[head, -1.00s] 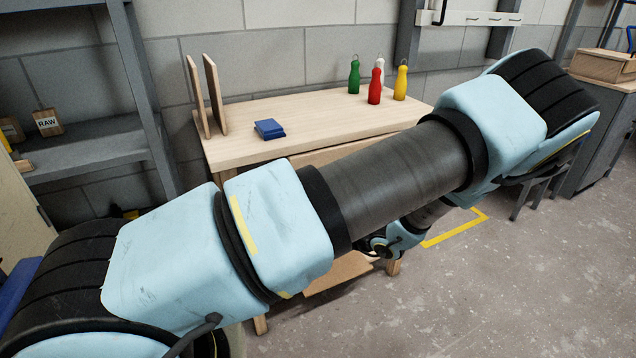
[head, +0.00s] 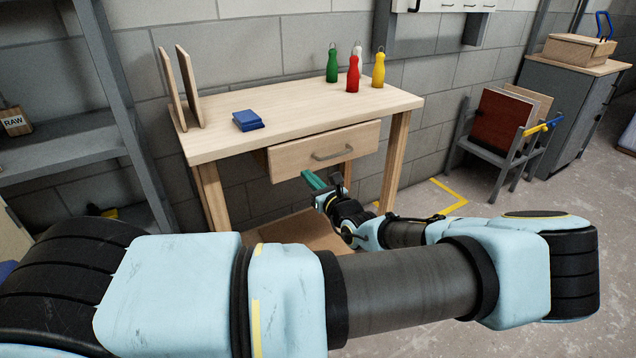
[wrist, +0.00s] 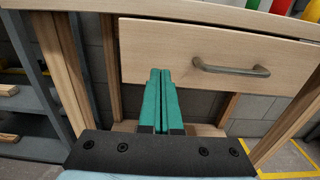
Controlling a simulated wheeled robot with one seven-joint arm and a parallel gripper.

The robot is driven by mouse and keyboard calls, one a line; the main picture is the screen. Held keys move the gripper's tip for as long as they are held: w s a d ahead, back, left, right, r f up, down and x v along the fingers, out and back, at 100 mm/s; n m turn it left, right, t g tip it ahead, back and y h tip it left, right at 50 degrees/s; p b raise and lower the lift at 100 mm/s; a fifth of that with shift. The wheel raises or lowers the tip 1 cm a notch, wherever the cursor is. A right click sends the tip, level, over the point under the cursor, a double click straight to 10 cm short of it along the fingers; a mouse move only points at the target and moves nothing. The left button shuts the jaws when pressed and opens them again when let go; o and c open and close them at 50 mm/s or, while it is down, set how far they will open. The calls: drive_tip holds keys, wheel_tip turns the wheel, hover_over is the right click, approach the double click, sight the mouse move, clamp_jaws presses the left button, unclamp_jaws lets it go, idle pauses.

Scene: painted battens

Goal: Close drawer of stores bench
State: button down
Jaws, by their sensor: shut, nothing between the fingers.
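The stores bench (head: 300,110) is a light wooden table against the block wall. Its drawer (head: 290,158) has a pale wooden front and a grey bar handle (head: 333,153). In the head view the drawer front stands a little out from under the bench top. In the wrist view the drawer front (wrist: 195,60) fills the upper middle, with its handle (wrist: 231,69) to the right of my fingers. My gripper (head: 310,178) has green fingers, shut together and empty. The fingertips (wrist: 160,74) show against the lower part of the drawer front; I cannot tell whether they touch it.
A grey shelf unit (head: 60,150) stands at left. A rack with panels (head: 500,130) stands at right. Floor between bench and rack is clear.

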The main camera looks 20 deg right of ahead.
sight(293, 161)
drive_tip(key=shift+w+a+p, duration=0.2)
drive_tip(key=shift+w, duration=0.85)
drive_tip(key=shift+w+a+p, duration=0.25)
drive_tip(key=shift+w, duration=0.75)
drive_tip(key=shift+w+a+p, duration=0.2)
drive_tip(key=shift+w, duration=0.85)
drive_tip(key=w, duration=0.2)
drive_tip(key=w+a+p, duration=0.1)
drive_tip(key=shift+w+r, duration=0.1)
drive_tip(key=shift+w, duration=0.6)
drive_tip(key=shift+r, duration=0.1)
